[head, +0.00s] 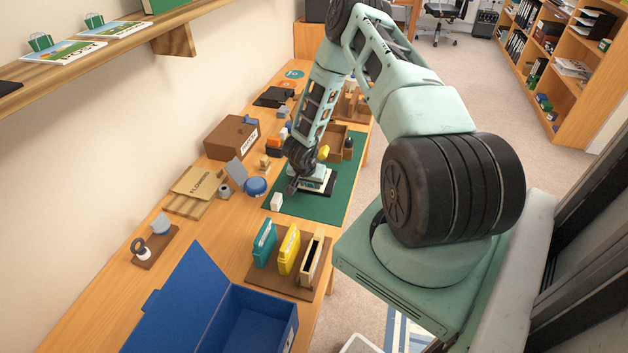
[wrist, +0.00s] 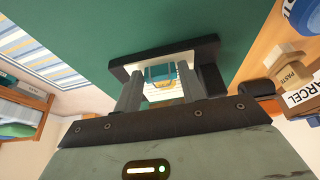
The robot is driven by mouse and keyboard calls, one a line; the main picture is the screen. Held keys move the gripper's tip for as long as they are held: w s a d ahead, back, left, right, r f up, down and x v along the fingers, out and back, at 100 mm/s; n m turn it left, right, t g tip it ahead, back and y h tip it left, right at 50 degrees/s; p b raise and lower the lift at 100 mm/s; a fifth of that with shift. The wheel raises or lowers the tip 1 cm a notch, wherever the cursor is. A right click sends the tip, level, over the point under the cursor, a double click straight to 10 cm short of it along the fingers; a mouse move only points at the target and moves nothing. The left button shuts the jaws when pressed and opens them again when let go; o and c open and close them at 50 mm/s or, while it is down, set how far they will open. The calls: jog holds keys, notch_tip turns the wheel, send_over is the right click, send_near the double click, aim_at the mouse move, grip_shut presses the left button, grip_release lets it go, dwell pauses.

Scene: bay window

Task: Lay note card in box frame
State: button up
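My gripper (head: 299,182) is low over the green mat, at the dark box frame. In the wrist view the frame's dark rim (wrist: 205,46) runs behind my two fingertips (wrist: 158,88). The fingers stand apart and the card spans the gap. I cannot tell if they press on its edges or if it rests on the frame's floor. In the head view my wrist partly hides the frame (head: 327,188) and the card.
The green mat (head: 300,205) has free room in front of the frame. A small white block (head: 277,202) stands near its left edge. A wooden tray (head: 334,138) lies behind. A blue round item (head: 255,187), a brown parcel box (head: 232,137) and upright card holders (head: 288,252) stand nearby.

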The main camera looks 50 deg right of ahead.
jog(key=c, duration=0.5)
jog(key=shift+r, duration=0.1)
